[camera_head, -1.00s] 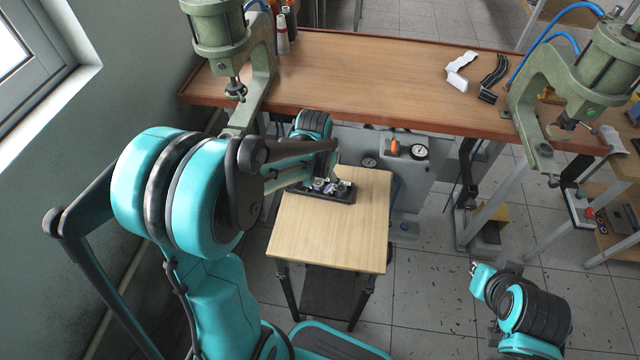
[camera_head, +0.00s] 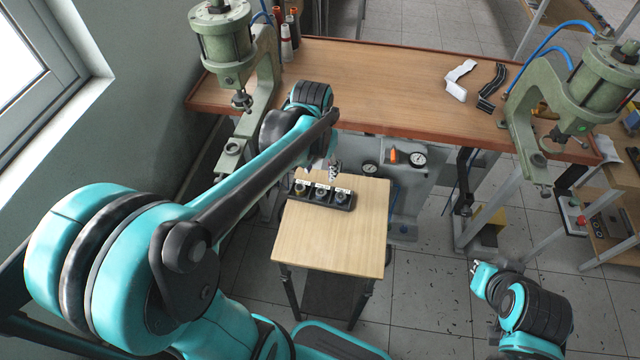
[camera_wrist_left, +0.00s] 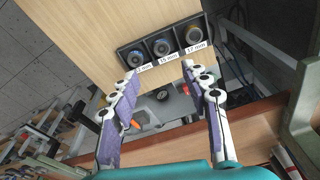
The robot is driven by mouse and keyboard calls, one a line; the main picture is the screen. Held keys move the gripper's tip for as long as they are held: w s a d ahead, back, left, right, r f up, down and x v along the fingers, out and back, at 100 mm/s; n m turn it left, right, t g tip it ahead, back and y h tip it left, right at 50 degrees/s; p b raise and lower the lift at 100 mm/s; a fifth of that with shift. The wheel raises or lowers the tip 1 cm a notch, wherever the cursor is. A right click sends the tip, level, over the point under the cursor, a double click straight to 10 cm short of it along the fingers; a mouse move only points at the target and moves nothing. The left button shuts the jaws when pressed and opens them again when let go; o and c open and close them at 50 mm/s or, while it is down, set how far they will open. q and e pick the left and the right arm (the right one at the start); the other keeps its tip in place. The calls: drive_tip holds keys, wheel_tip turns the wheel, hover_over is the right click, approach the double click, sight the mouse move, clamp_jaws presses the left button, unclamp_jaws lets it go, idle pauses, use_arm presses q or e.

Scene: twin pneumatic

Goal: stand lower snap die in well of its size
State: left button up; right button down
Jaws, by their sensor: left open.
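A black rack (camera_head: 322,206) with three wells lies on the small wooden table. In the left wrist view the rack (camera_wrist_left: 124,62) has white labels; "15 mm" and "17 mm" are readable, and the third shows "2 mm". I cannot tell from these views which piece is the lower snap die. My left gripper (camera_head: 334,172) is open and empty above the rack's table-edge side. My right gripper (camera_head: 476,268) is small at lower right; its jaws are unclear.
The small table (camera_head: 330,240) is clear in front of the rack. Behind it stands a long workbench (camera_head: 390,85) with a green press (camera_head: 228,45) at left and another (camera_head: 580,80) at right. Gauges and an orange knob (camera_head: 393,156) sit under the bench edge.

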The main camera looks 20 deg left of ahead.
use_arm(q)
drive_tip(key=s+d+r+t, duration=0.1)
drive_tip(key=s+d+t, duration=0.1)
drive_tip(key=s, duration=0.3)
drive_tip(key=s+d+r+t, duration=0.1)
drive_tip(key=s+d+t, duration=0.2)
drive_tip(key=s, duration=0.3)
drive_tip(key=shift+d+r+t, duration=0.15)
drive_tip(key=shift+r+t, duration=0.1)
drive_tip(key=shift+t, duration=0.05)
drive_tip(key=shift+s, duration=0.1)
